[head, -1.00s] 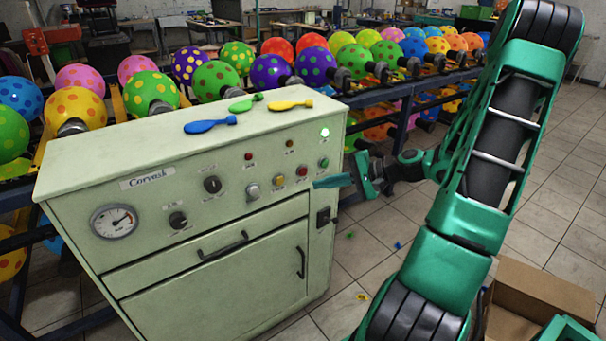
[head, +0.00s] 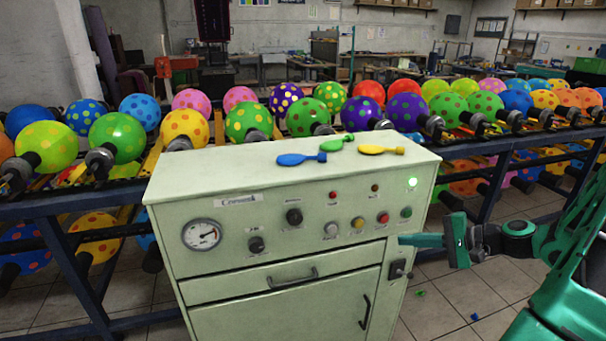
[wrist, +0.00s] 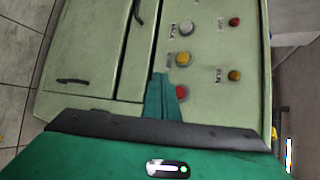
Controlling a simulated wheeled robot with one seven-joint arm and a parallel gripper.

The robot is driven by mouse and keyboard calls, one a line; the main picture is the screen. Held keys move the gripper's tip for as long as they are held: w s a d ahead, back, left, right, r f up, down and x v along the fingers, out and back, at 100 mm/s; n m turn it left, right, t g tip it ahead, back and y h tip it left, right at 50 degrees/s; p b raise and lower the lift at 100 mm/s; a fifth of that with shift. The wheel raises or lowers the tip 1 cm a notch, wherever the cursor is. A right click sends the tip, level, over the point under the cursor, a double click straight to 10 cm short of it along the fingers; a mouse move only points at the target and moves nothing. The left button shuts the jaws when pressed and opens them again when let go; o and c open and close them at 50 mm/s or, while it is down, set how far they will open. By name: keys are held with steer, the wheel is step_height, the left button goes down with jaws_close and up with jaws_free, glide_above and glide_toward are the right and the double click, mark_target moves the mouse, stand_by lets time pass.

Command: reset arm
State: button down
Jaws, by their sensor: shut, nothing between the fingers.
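My gripper (head: 408,240) is shut and empty. In the head view it sits at the right, in front of the right part of the pale green cabinet's front panel, its fingers pointing left. My green arm (head: 560,240) reaches in from the right edge. In the wrist view the shut green fingers (wrist: 163,97) show before the panel, overlapping the area beside a red button (wrist: 181,91). A yellow button (wrist: 183,59) and a white button (wrist: 185,28) are farther up. I cannot tell whether the fingertips touch the panel.
The cabinet (head: 240,290) carries a gauge (head: 202,235), knobs and a lit green lamp (head: 412,183). Blue (head: 300,159), green (head: 332,145) and yellow (head: 378,150) flat balloons lie on top. Racks of dotted balloons (head: 117,137) stand behind.

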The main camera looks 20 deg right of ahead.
steer(key=s+a+f+n+g+h, duration=0.25)
steer(key=s+a+n+g, duration=0.2)
steer(key=s+g, duration=0.3)
steer(key=s+r+n+g+h, duration=0.1)
steer(key=s+r+h, duration=0.2)
steer(key=s, duration=0.6)
steer(key=s+r+n+g+h, duration=0.1)
steer(key=s+r+h, duration=0.2)
steer(key=s+r, duration=0.5)
steer(key=shift+s+d+r, duration=0.3)
steer(key=shift+s, duration=0.15)
